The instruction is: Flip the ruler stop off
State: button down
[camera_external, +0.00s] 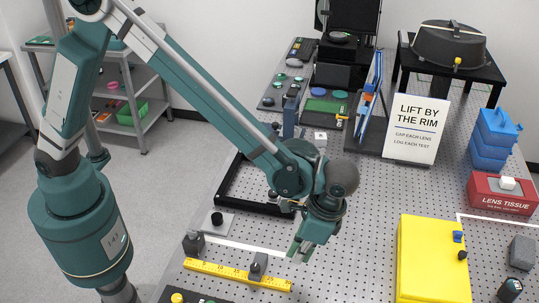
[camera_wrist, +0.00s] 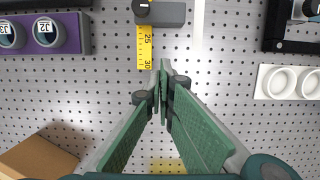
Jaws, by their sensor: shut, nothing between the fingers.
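The yellow ruler (camera_external: 215,272) lies on the perforated table at the front in the outside view. A grey stop block (camera_external: 257,265) straddles it near its right part. In the wrist view the ruler end (camera_wrist: 145,48), marked 25 and 30, shows ahead of my fingers. The grey block (camera_wrist: 172,15) with a black knob (camera_wrist: 141,7) sits across the ruler at the top edge. My gripper (camera_external: 301,252) is pointed down, above the table and right of the stop. Its green fingers (camera_wrist: 163,72) are shut and empty, just right of the ruler's end and apart from the block.
A yellow case (camera_external: 432,262) stands to the right. A black frame (camera_external: 232,192) lies behind the ruler. The wrist view shows a purple connector block (camera_wrist: 68,34) at left, a white two-cup holder (camera_wrist: 283,82) at right and a brown box (camera_wrist: 38,158) lower left.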

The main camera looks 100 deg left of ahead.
jog(key=x, duration=0.7)
jog(key=shift+s+f, duration=0.2)
jog(key=shift+s, duration=0.05)
jog(key=shift+s+p, duration=0.35)
jog(key=shift+s, duration=1.4)
jog(key=shift+s, duration=0.15)
jog(key=s+b, duration=0.3)
jog(key=s, duration=1.1)
jog(key=shift+s, duration=0.3)
jog(key=shift+b, duration=0.3)
